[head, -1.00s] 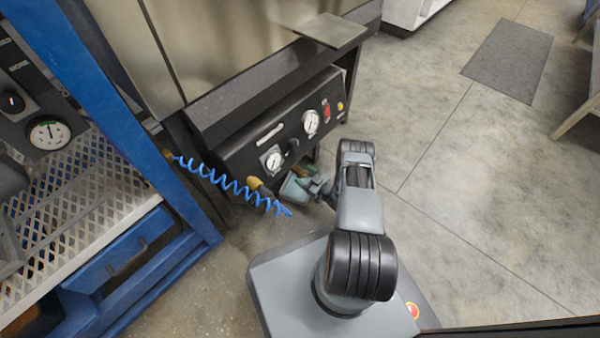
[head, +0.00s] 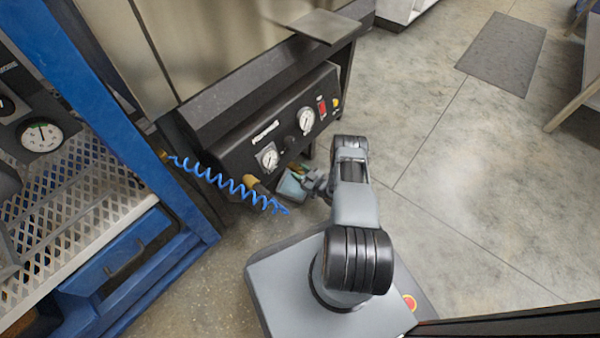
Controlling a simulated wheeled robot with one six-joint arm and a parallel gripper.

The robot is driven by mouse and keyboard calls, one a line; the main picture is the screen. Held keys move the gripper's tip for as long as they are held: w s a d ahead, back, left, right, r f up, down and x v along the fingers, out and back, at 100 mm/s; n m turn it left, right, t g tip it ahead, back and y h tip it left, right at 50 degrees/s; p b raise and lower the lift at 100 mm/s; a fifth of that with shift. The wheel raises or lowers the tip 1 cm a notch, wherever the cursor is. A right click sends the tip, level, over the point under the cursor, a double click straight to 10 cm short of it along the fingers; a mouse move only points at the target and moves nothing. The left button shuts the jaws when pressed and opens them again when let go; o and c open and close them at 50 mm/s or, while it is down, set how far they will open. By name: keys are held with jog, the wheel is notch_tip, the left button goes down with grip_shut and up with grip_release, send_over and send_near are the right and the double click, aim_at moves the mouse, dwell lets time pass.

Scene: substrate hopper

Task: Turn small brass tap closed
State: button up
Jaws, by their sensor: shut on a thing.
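A small brass-coloured fitting (head: 250,181), which looks like the tap, sticks out low at the front of the black control panel. My gripper (head: 288,186) is low beside it, just under the panel's lower edge. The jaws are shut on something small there. The grip itself is hidden by the gripper and its shadow, so the tap's handle angle cannot be read. My arm reaches to it from the right.
A blue coiled hose (head: 228,184) hangs close to the gripper. A blue frame (head: 120,120) stands left.

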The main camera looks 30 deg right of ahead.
jog(key=shift+m, duration=1.5)
jog(key=o, duration=0.9)
